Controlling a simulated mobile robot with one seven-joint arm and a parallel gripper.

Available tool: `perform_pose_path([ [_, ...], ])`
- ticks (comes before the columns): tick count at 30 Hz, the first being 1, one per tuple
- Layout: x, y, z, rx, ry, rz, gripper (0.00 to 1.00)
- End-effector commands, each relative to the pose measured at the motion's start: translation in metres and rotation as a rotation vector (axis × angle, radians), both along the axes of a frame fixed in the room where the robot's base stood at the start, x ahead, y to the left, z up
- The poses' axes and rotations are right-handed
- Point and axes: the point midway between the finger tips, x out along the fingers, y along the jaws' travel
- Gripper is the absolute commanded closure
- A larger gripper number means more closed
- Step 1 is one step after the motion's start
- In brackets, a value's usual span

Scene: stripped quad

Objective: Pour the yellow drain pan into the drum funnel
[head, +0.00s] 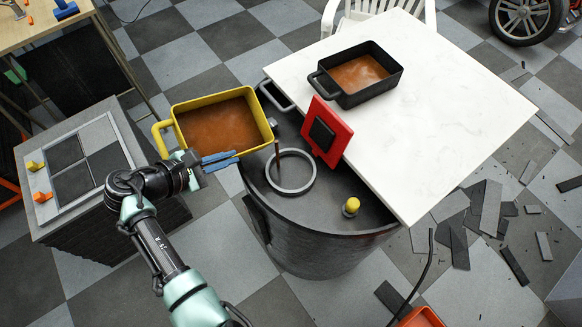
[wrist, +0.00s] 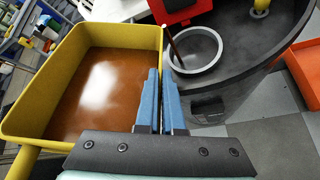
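The yellow drain pan (head: 263,105) holds brown liquid and is roughly level, just left of the drum (head: 335,215), with floor around it. My gripper (head: 220,160) is at the pan's near side, its blue fingers close together along the wall. In the wrist view the fingers (wrist: 160,105) straddle the pan's right wall (wrist: 162,45), with a thin gap between them. The drum funnel is a grey ring (head: 290,190) on the drum top, right of my gripper; it also shows in the wrist view (wrist: 205,68). A red lid (head: 338,142) stands open behind it. A thin brown rod rises at the ring.
A black pan (head: 375,95) of brown liquid sits on the white table (head: 450,130), which adjoins the drum. A yellow-capped knob (head: 351,206) stands on the drum's right. A grey block stand (head: 120,155) is at left. Dark scraps litter the floor at right.

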Motion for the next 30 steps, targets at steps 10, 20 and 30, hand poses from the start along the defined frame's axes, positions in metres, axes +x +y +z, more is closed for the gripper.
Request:
perform_pose_path([
  [10,0.0001,-0.0013,0.0008,0.013,-0.011,0.0,1.0],
  [20,-0.0009,-0.0029,0.0002,0.024,-0.017,0.0,1.0],
  [30,-0.0018,-0.0045,0.0,0.038,-0.025,-0.001,1.0],
])
